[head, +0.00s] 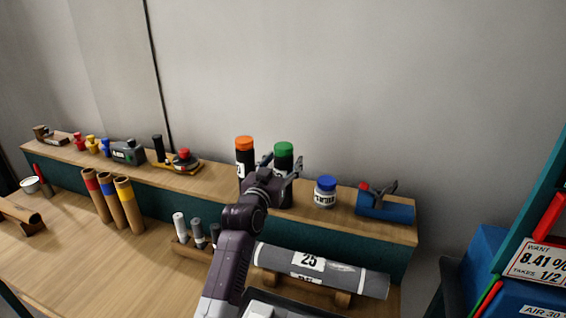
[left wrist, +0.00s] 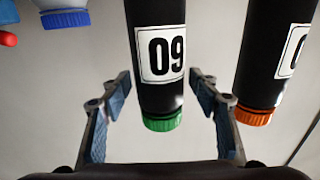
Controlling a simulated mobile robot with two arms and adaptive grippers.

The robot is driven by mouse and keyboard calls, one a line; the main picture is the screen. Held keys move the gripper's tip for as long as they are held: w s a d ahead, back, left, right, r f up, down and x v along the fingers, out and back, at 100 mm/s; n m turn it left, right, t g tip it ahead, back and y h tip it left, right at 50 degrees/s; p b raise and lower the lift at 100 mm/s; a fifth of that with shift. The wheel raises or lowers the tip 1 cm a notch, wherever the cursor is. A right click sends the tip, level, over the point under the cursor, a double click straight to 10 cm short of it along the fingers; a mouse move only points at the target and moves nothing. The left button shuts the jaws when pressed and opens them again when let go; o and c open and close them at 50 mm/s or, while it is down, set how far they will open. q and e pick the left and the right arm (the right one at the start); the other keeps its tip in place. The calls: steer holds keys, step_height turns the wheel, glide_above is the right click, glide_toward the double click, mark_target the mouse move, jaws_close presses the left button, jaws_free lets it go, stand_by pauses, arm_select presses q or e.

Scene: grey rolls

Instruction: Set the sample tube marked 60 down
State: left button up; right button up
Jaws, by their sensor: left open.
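The black sample tube with the green cap (head: 284,150) stands upright on the raised wooden shelf. The left wrist view is upside down, so the tube's label (left wrist: 161,54), which looks like 09 there, reads 60. My left gripper (head: 281,168) is open around this tube, and in the left wrist view one finger is on each side with a gap. A second black tube with an orange cap (head: 244,143) stands to its left on the shelf. Its label shows only partly in the left wrist view (left wrist: 293,50). My right gripper is not in view.
A white jar with a blue lid (head: 325,192) and a blue tool (head: 385,205) stand right of the tubes on the shelf (head: 405,232). Below lies a grey roll marked 25 (head: 350,278). Brown tubes (head: 113,200) lean at the left. Shelf between jar and blue tool is bare.

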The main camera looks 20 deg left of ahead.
arm_select(q)
steer(key=shift+r, duration=0.2)
steer(key=shift+s+f, duration=0.15)
steer(key=shift+s, duration=0.05)
steer(key=s+b, duration=0.2)
steer(key=s, duration=0.9)
steer(key=shift+s+a, duration=0.2)
steer(key=shift+s, duration=0.15)
